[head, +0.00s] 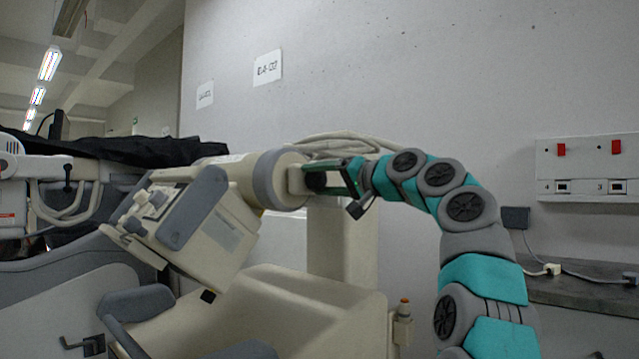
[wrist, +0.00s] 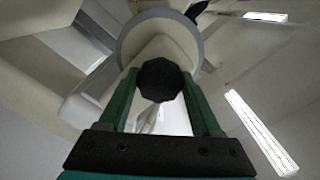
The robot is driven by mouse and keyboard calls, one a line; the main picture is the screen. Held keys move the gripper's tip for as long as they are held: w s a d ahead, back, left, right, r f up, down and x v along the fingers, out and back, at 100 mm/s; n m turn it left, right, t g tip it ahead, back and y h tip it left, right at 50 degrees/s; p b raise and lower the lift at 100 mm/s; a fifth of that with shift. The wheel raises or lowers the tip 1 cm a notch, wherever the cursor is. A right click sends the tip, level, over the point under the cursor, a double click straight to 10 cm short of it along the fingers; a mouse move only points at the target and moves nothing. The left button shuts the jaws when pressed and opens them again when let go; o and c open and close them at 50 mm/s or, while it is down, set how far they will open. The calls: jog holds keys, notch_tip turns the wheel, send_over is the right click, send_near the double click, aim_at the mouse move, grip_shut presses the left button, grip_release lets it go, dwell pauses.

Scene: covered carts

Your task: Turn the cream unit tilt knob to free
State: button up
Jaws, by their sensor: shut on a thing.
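The cream unit (head: 232,225) stands in the middle of the head view, with a grey-ringed round arm (head: 280,178) at its top. The tilt knob is a black faceted knob on the end of that arm; in the wrist view the knob (wrist: 160,80) sits between the two green fingers. My gripper (head: 330,181) reaches the knob from the right, its fingers on either side, shut on it. In the head view the fingers partly hide the knob. I cannot read any marking for its position.
Pale cables (head: 345,143) run over the unit's top behind my gripper. A wall panel with red switches (head: 588,148) and a grey shelf (head: 580,288) are at the right. A black cover (head: 130,150) lies over equipment at the left.

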jog(key=shift+f+n, duration=0.2)
jog(key=shift+n, duration=0.4)
jog(key=o, duration=1.4)
jog(key=shift+r, duration=0.1)
jog(key=shift+c, duration=0.2)
jog(key=b+v, duration=0.3)
jog(key=v, duration=0.4)
jog(key=shift+s+d, duration=0.25)
jog(key=shift+d, duration=0.05)
